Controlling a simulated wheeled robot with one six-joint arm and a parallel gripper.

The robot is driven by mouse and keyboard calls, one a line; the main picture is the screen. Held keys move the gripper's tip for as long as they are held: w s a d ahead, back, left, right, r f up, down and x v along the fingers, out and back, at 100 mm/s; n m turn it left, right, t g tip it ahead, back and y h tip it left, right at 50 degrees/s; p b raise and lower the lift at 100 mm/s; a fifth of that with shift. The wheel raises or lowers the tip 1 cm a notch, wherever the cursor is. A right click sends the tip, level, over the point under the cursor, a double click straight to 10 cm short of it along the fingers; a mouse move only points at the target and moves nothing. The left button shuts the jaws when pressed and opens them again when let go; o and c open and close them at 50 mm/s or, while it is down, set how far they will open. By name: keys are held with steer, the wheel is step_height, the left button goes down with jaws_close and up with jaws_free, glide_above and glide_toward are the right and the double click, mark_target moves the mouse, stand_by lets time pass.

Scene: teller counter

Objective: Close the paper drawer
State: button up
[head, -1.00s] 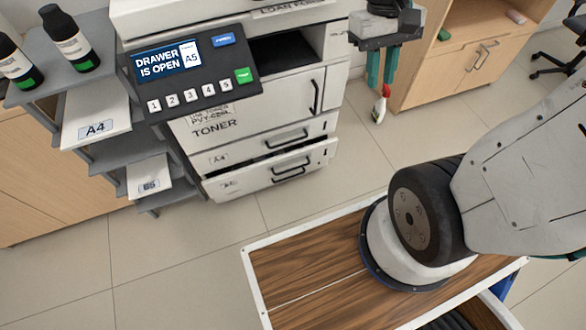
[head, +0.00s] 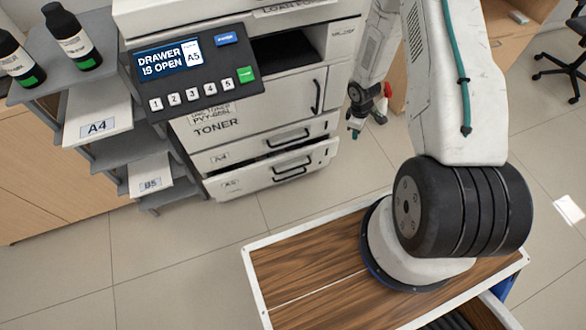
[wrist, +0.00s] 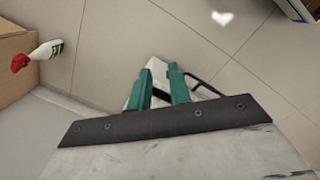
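The printer's lowest drawer (head: 252,179), with a black handle and a label that seems to read A5, sticks out a little below the A4 drawer (head: 245,153). A dark gap shows above it. The printer's screen (head: 168,58) reads "DRAWER IS OPEN A5". My gripper (head: 356,130) is right of the printer in the head view, apart from the drawer and small in the picture. In the wrist view my gripper's two teal fingers (wrist: 160,70) are apart with nothing held. A white edge and a black handle (wrist: 205,84) show beyond them.
A grey shelf with A4 paper (head: 97,112) and B5 paper (head: 150,176) stands left of the printer. A spray bottle (wrist: 40,53) lies or stands on the floor in the wrist view. Tiled floor (head: 190,260) before the drawers is clear.

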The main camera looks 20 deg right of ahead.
steer(key=s+a+f+n+t+y, duration=0.1)
steer(key=a+f+n, duration=0.1)
steer(key=f, duration=0.6)
steer(key=s+a+f+n+t+y, duration=0.1)
steer(key=a+f+n, duration=0.1)
steer(key=f, duration=0.6)
steer(key=n+t+y, duration=1)
steer(key=n+y, duration=0.1)
steer(key=n, duration=0.2)
glide_toward(293, 168)
steer(key=x, duration=1)
steer(key=shift+w+f, duration=0.1)
steer(key=shift+f, duration=0.2)
jaws_close()
